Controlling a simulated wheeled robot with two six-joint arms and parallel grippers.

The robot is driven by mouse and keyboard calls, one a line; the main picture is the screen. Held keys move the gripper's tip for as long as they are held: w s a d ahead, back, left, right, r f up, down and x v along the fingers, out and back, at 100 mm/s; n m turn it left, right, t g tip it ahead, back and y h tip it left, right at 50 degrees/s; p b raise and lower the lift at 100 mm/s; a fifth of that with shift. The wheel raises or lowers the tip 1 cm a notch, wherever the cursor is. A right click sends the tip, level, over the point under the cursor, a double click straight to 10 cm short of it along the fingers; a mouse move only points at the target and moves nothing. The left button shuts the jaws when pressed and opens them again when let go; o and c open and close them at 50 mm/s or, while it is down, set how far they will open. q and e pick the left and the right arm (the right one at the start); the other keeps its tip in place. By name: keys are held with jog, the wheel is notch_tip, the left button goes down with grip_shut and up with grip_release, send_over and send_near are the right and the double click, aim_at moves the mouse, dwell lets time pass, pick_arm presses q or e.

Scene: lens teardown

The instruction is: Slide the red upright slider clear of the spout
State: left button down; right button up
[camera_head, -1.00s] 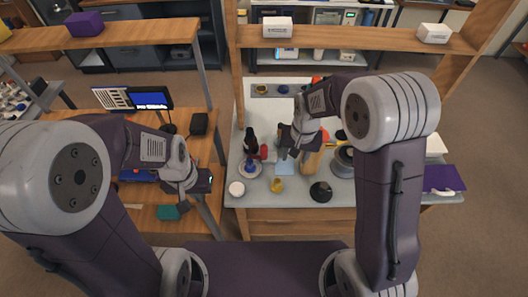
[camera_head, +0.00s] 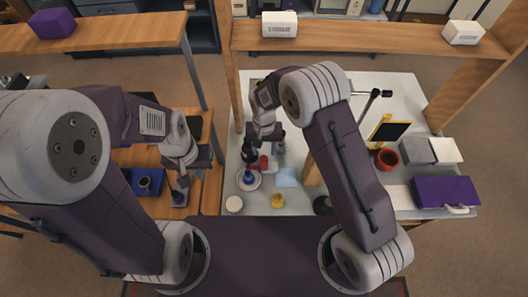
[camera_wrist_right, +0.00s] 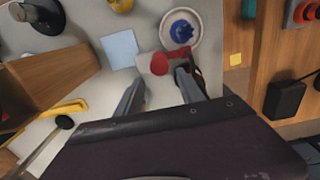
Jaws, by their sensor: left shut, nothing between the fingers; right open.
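A small red piece (camera_head: 263,162), which looks like the red slider, is on the pale bench beside a dark bottle-like item (camera_head: 249,148). In the right wrist view the red piece (camera_wrist_right: 159,63) has a darker red bar beside it. I cannot make out the spout. My right gripper (camera_head: 265,138) is above and behind the red piece in the head view. In the wrist view its open fingers (camera_wrist_right: 160,86) point toward the red piece, which shows between and beyond their tips. My left gripper (camera_head: 184,182) is shut and empty over the wooden side table, its fingertips small and dark.
A white dish with a blue knob (camera_head: 248,179), a pale blue square (camera_head: 287,178) and a yellow item (camera_head: 278,200) are near the red piece. A wooden block (camera_head: 311,176) stands to the right. A red cup (camera_head: 386,158) and purple box (camera_head: 446,190) are farther right.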

aim_at(264, 162)
jog(key=shift+s+f+p, duration=0.3)
jog(key=shift+s+f, duration=0.25)
jog(key=shift+s, duration=0.3)
jog(key=f, duration=0.4)
jog(key=w+f+p, duration=0.1)
jog(key=f, duration=0.2)
jog(key=shift+w, duration=0.1)
jog(key=shift+f, duration=0.2)
jog(key=shift+s, duration=0.3)
pick_arm(q)
jog(key=shift+s+r, duration=0.25)
jog(key=shift+r, duration=0.25)
jog(key=shift+s+r, duration=0.25)
jog(key=shift+r, duration=0.25)
pick_arm(e)
jog(key=shift+w+f, duration=0.1)
grip_shut()
